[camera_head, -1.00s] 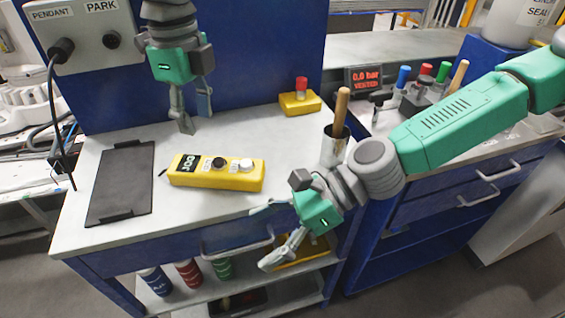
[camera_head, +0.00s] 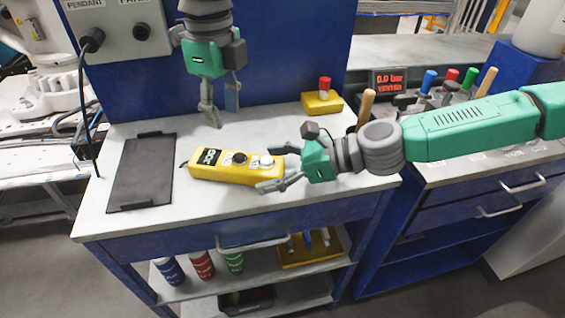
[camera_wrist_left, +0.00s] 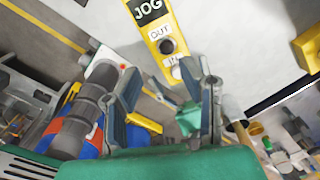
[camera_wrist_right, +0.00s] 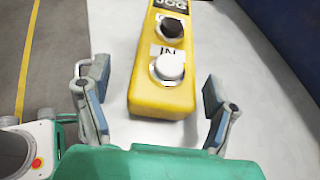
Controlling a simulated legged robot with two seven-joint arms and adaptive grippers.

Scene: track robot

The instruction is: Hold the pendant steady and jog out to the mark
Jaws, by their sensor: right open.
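The yellow pendant (camera_head: 222,168) lies on the white bench top, with a JOG label, a black OUT button (camera_wrist_right: 172,27) and a white IN button (camera_wrist_right: 169,66). My right gripper (camera_head: 268,171) is open at the pendant's right, IN-button end. In the right wrist view the pendant's near end (camera_wrist_right: 160,98) lies ahead and between the spread fingers, with gaps at both sides. My left gripper (camera_head: 222,112) is open and empty, pointing down behind the pendant. The left wrist view shows the pendant (camera_wrist_left: 153,22) beyond its fingers. I cannot make out a mark.
A dark tray (camera_head: 142,175) lies left of the pendant. A yellow block with a red button (camera_head: 322,102) stands behind it. A wooden handle (camera_head: 366,106) rises behind my right wrist. The bench's front-left surface is clear.

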